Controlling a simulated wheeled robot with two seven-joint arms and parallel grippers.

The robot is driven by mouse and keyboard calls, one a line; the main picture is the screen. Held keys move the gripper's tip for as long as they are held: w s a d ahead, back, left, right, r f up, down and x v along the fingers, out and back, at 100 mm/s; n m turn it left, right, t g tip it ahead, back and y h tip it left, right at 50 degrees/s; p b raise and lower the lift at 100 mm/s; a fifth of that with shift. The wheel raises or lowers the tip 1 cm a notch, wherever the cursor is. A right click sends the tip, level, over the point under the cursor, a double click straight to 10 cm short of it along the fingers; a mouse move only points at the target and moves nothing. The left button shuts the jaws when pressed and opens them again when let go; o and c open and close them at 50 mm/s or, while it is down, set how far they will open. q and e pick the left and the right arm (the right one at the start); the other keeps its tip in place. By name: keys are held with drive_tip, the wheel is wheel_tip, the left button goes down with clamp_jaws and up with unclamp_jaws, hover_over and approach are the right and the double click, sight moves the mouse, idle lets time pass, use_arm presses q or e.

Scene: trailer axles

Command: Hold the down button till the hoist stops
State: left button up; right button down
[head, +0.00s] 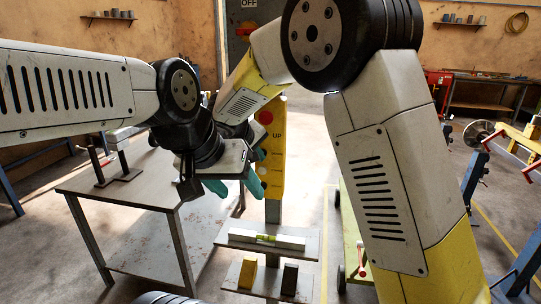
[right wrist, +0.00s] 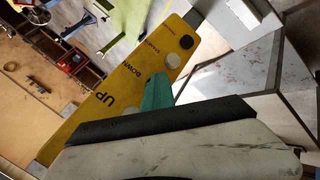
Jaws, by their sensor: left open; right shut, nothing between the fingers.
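The yellow hoist control panel (head: 276,165) stands upright in the middle of the head view, with a red button near its top and an UP label. In the right wrist view, the panel (right wrist: 125,80) shows UP and DOWN labels, a grey button and a black button. My right gripper (head: 259,155) is shut and empty at the panel. Its teal tip (right wrist: 157,91) lies beside the DOWN label and covers the spot where that button would sit; contact or pressing cannot be told. My left gripper (head: 234,187) is open and empty, in front of and below the right one.
A metal table (head: 130,190) stands to the left with dark brackets on it. A shelf with a spirit level (head: 266,239) and yellow and dark blocks lies below the panel. A green trailer frame (head: 355,220) stands to the right. A workbench (head: 490,92) is at the back right.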

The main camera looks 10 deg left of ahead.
drive_tip(key=shift+s, duration=0.85)
drive_tip(key=s, duration=0.5)
drive_tip(key=shift+a, duration=0.15)
idle(0.8)
